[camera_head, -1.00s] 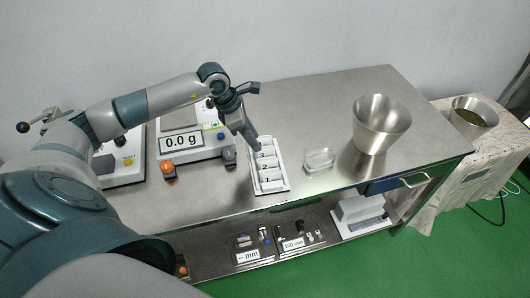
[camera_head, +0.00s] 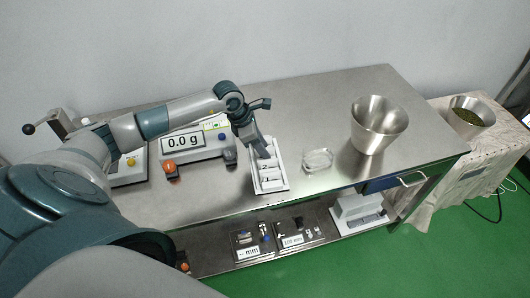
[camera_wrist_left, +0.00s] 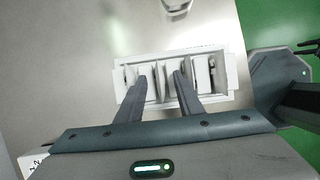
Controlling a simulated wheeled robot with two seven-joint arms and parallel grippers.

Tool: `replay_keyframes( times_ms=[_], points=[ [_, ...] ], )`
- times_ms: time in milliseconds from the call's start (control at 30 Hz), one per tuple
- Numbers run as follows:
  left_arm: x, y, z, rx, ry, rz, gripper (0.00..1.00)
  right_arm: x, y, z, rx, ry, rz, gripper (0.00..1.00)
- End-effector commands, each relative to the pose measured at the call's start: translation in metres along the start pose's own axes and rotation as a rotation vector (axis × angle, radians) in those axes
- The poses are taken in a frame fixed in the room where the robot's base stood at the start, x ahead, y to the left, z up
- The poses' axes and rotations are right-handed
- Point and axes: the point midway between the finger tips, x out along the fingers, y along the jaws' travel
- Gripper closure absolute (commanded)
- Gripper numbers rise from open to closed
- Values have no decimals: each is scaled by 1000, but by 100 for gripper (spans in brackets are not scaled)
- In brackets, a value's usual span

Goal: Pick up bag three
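A white tray (camera_head: 284,186) stands on the metal table with white bags in its slots; labels 2 and 1 show in the head view. It also shows in the left wrist view (camera_wrist_left: 234,72), with several pale bags standing between dividers. My left gripper (camera_head: 268,156) reaches down over the tray's far part, at the slot where label 3 sits. In the left wrist view my left gripper's (camera_wrist_left: 161,82) two fingers are apart, on either side of a pale bag (camera_wrist_left: 164,82). I cannot tell whether they touch it. Bag three's label is hidden by the gripper.
A scale reading 0.0 g (camera_head: 197,147) stands left of the tray. A clear dish (camera_head: 318,160) lies close on its right, then a metal funnel-shaped cup (camera_head: 378,125). A bowl of green leaves (camera_head: 468,118) stands on a side table. The table behind is clear.

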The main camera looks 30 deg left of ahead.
Motion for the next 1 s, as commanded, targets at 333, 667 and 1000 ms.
replay_keyframes(
  times_ms=[333, 667, 1000],
  points=[
    [0, 0, 0, 0, 0, 0, 100, 0, 0, 2, -2, -3, -1, 69],
    [0, 0, 0, 0, 0, 0, 100, 0, -1, 4, -2, -6, -1, 69],
    [-7, 1, 3, 1, 0, 2, 100, 5, -1, 5, -2, -6, -1, 69]
  ],
)
